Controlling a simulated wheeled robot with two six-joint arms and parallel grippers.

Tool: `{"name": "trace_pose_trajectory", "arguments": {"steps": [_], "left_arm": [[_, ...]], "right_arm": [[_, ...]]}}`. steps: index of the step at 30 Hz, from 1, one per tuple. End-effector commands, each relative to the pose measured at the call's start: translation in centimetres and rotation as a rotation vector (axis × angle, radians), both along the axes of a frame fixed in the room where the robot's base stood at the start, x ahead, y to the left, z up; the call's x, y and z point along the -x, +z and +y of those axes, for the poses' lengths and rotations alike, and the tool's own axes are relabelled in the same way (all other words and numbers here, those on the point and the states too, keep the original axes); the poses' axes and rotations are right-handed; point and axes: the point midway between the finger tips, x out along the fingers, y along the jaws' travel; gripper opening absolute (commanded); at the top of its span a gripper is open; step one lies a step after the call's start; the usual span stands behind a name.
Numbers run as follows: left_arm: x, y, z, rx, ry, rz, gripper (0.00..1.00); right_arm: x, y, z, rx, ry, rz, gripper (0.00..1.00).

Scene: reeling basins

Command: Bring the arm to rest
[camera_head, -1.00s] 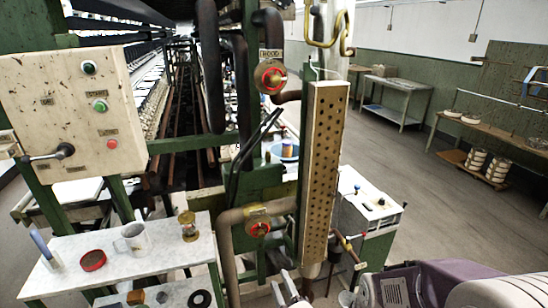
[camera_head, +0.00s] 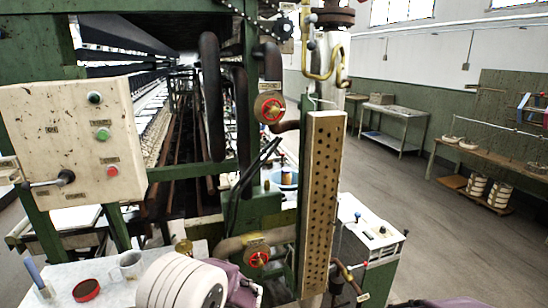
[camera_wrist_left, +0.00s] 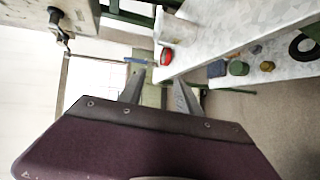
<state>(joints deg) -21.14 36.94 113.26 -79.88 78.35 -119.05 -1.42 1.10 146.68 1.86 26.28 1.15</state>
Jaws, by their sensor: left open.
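My left gripper (camera_wrist_left: 159,80) shows in the left wrist view with its two fingers apart and nothing between them. Its fingertips point toward the edge of a marble-topped shelf (camera_wrist_left: 245,22). In the head view a pale, rounded link of my arm covers the lower middle, and the left gripper's fingers cannot be seen there. My right gripper is in neither view; only a sliver of purple casing shows at the bottom right.
On the shelf are a red dish (camera_head: 86,290), a mug (camera_head: 131,265) and a blue stick (camera_head: 36,273). A control box (camera_head: 75,143) with a lever stands left. Pipes with red valves (camera_head: 269,108) and a perforated column (camera_head: 322,205) stand close ahead. Open floor lies right.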

Motion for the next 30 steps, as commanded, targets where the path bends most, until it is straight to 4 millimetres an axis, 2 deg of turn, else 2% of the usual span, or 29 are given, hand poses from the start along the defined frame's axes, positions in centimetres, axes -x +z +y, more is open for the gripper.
{"name": "trace_pose_trajectory", "arguments": {"steps": [1, 2, 3, 5, 6, 8, 10, 12, 14, 15, 18, 21, 30], "left_arm": [[3.7, 0.1, 2.8, 0.147, 0.176, -0.113, 0.4], [6.3, -0.4, 3.8, 0.251, 0.304, -0.203, 0.4], [9.9, -1.4, 4.5, 0.395, 0.498, -0.35, 0.4], [15.1, -3.4, 3.4, 0.607, 0.849, -0.63, 0.4], [17.4, -4.8, 1.7, 0.717, 1.091, -0.824, 0.4], [19.5, -6.4, -1.6, 0.824, 1.451, -1.103, 0.4], [20.3, -7.8, -5.4, 0.855, 1.849, -1.386, 0.4], [20.4, -9.0, -8.3, 0.776, 2.193, -1.609, 0.4], [19.8, -9.5, -9.7, 0.677, 2.425, -1.77, 0.4], [19.1, -9.6, -10.2, -0.593, -2.435, 1.782, 0.4], [17.7, -9.4, -10.5, -0.448, -2.288, 1.697, 0.4], [17.6, -9.4, -10.5, -0.385, -2.241, 1.676, 0.4], [17.6, -9.4, -10.5, -0.379, -2.239, 1.677, 0.4]], "right_arm": [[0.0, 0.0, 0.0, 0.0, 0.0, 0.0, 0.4], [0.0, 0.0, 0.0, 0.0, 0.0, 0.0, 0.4], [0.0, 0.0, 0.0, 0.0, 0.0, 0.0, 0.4], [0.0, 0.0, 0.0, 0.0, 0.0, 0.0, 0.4], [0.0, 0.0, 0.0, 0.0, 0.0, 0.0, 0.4], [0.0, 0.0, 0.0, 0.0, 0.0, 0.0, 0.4], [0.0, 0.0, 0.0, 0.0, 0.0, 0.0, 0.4], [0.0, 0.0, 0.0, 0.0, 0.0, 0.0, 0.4], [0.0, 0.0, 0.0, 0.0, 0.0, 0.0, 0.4], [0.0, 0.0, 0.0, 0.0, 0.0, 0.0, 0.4], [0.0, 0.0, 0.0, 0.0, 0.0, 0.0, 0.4], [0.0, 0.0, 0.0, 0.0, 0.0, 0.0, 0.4], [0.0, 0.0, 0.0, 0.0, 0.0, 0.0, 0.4]]}}
